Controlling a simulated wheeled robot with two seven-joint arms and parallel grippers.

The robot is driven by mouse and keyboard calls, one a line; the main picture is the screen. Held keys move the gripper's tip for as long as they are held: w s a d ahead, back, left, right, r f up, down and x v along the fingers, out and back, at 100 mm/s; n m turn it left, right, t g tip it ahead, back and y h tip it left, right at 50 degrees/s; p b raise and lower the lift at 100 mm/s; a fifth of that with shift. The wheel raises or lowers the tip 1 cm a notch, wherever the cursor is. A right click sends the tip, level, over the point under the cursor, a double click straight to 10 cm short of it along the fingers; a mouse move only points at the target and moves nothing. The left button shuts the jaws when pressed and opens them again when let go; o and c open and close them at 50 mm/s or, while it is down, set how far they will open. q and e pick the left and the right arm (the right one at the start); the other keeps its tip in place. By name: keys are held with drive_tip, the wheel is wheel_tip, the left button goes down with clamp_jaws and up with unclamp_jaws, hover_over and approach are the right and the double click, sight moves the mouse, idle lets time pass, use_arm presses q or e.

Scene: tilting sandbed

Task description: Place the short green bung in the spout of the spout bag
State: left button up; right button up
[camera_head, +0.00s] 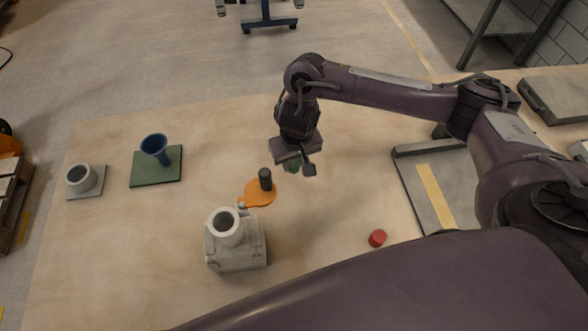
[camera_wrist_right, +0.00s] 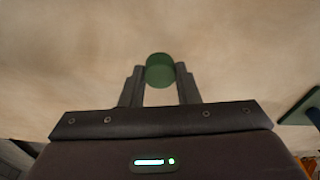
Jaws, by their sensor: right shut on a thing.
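My right gripper (camera_head: 296,163) is shut on the short green bung (camera_wrist_right: 159,70). In the wrist view the bung sits between the two fingertips, its round end showing. In the head view only a little of the green bung (camera_head: 293,167) shows below the gripper. The pale grey, bulky spout bag (camera_head: 237,256) stands at the lower middle of the table. Its wide round spout (camera_head: 226,225) points up with a dark open mouth. The gripper and bung are apart from it, up and to the right. My left gripper is not in view.
An orange disc (camera_head: 256,196) with a dark upright knob lies between bag and gripper. A red bung (camera_head: 377,238) lies to the right. A blue funnel (camera_head: 155,147) on a green plate and a pale ring (camera_head: 82,178) stand left. A grey tray (camera_head: 412,190) is at right.

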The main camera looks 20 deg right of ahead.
sight(294, 165)
drive_tip(key=shift+f, duration=1.6)
drive_tip(key=shift+f, duration=0.15)
drive_tip(key=o, duration=0.9)
drive_tip(key=shift+o, duration=0.2)
